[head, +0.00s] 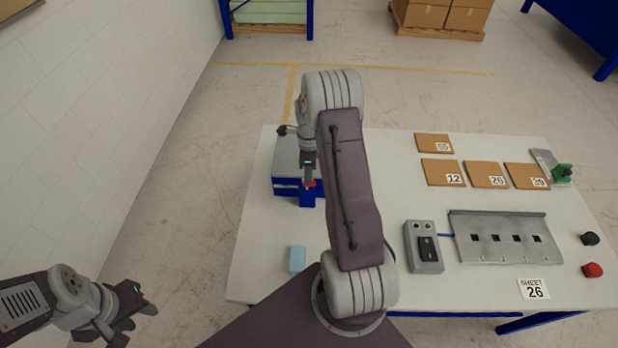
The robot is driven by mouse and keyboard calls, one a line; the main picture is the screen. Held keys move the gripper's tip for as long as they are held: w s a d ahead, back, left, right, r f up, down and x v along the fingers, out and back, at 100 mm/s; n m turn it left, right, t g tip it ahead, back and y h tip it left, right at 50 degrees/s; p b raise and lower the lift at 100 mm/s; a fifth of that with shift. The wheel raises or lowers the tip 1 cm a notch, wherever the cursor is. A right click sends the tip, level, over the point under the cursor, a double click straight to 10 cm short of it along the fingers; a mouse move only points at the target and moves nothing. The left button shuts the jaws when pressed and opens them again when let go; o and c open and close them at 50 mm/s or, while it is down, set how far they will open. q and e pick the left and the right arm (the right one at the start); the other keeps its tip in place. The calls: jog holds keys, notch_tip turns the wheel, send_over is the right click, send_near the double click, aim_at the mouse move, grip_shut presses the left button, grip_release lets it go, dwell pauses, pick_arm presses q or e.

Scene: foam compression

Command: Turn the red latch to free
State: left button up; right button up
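A grey-topped box with blue sides (286,157) stands on the left part of the table. A small red piece, seemingly the red latch (312,184), shows at its front right, above a blue block. My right arm reaches over the table, and its gripper (308,176) points down right at the red latch. It hides much of the latch, and I cannot tell whether the fingers hold it. My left gripper (137,319) is off the table at the lower left, open and empty.
A light blue block (297,259) lies near the front left of the table.

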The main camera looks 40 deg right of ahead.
notch_tip(320, 180, up, 6)
jog(key=shift+b, duration=0.4)
jog(key=shift+s, duration=0.1)
